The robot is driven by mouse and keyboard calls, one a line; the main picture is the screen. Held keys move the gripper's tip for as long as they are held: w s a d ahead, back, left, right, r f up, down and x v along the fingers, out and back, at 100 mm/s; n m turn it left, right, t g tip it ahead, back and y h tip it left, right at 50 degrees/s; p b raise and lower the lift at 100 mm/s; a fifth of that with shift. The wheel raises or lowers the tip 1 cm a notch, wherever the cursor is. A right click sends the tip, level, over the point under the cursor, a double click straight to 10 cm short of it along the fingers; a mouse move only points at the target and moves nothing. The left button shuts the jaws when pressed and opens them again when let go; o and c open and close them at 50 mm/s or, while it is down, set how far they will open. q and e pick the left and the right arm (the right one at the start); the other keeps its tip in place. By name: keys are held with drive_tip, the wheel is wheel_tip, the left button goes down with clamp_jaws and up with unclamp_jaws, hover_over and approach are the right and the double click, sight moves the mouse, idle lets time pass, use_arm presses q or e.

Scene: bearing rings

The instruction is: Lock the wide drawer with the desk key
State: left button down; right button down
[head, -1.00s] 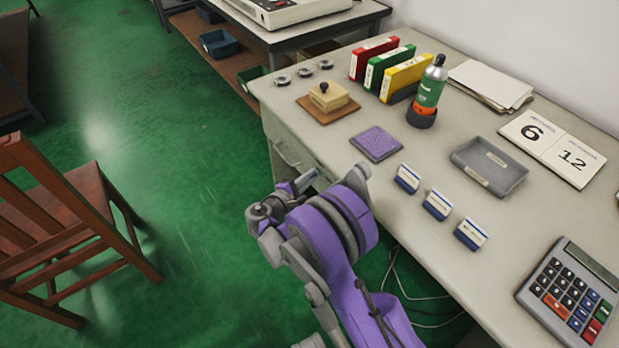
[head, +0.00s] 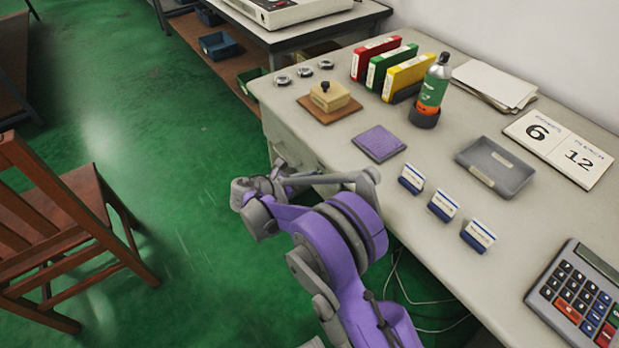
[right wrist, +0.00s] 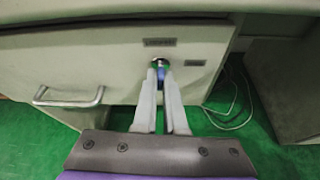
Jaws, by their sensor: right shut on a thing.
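In the right wrist view, the drawer front (right wrist: 110,75) is a pale panel that looks closed, with a bar handle (right wrist: 68,98) at the left. My right gripper (right wrist: 160,76) is shut at the panel's upper right. Between its fingertips is a small dark and blue thing (right wrist: 158,66), which I take to be the desk key; it is mostly hidden. It is right at the panel where the lock seems to be; I cannot tell how deep it sits. My left gripper is not in view.
The desk top (head: 330,150) overhangs the drawer. On it are a purple pad (head: 379,143), card holders, a grey tray (head: 495,168), binders, a bottle and a calculator. A wooden chair (head: 75,230) stands at the left on open green floor. Cables hang under the desk.

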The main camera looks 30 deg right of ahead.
drive_tip(key=shift+n, duration=0.4)
drive_tip(key=shift+g, duration=0.3)
drive_tip(key=c, duration=1)
unclamp_jaws()
drive_tip(key=p+v, duration=0.1)
drive_tip(key=v, duration=1)
drive_tip(key=shift+d, duration=0.1)
